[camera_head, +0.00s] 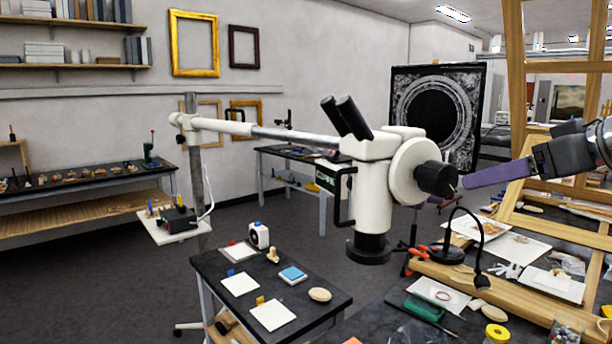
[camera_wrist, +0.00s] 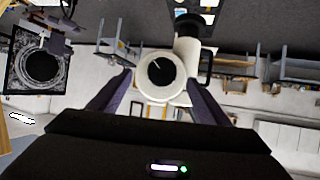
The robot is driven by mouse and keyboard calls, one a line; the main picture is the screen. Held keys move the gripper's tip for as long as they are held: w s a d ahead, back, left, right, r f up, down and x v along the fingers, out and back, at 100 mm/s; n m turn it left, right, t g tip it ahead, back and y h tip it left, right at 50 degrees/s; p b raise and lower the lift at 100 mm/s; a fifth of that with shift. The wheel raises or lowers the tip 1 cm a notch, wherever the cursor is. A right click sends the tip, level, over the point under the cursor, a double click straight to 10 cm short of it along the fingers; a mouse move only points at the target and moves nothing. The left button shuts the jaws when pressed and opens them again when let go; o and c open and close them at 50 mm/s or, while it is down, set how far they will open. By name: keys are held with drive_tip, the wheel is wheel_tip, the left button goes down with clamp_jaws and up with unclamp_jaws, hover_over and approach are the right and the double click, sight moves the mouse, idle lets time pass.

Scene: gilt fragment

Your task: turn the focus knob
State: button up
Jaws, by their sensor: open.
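The white microscope (camera_head: 374,190) hangs on a long horizontal arm in the middle of the head view. Its black focus knob (camera_head: 437,179) sticks out to the right from a round white housing (camera_head: 408,172). My gripper (camera_head: 464,183) comes in from the right, its purple finger ending at the knob's outer end. In the wrist view, turned upside down, the knob (camera_wrist: 161,70) shows as a dark disc with a pale line. My gripper (camera_wrist: 158,77) is open, one finger on each side of the knob, with gaps visible. I cannot tell whether the fingertips reach past the knob's face.
A small dark table (camera_head: 325,301) with white cards stands below the microscope. A cluttered workbench (camera_head: 385,318) with a black bent-neck lamp (camera_head: 449,254) lies below my gripper. A wooden easel frame (camera_head: 516,90) rises at the right. The air around the knob looks free.

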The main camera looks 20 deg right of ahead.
sight(448, 179)
drive_tip(key=shift+s+a+r+t+y, duration=0.15)
drive_tip(key=shift+r+t+y, duration=0.15)
drive_tip(key=shift+r+t, duration=0.3)
drive_tip(key=x, duration=1.4)
drive_tip(key=shift+s+f, duration=0.15)
drive_tip(key=shift+c, duration=0.3)
drive_tip(key=c, duration=0.9)
drive_tip(key=shift+a+n, duration=0.3)
drive_tip(key=shift+c, duration=0.5)
drive_tip(key=shift+d, duration=0.25)
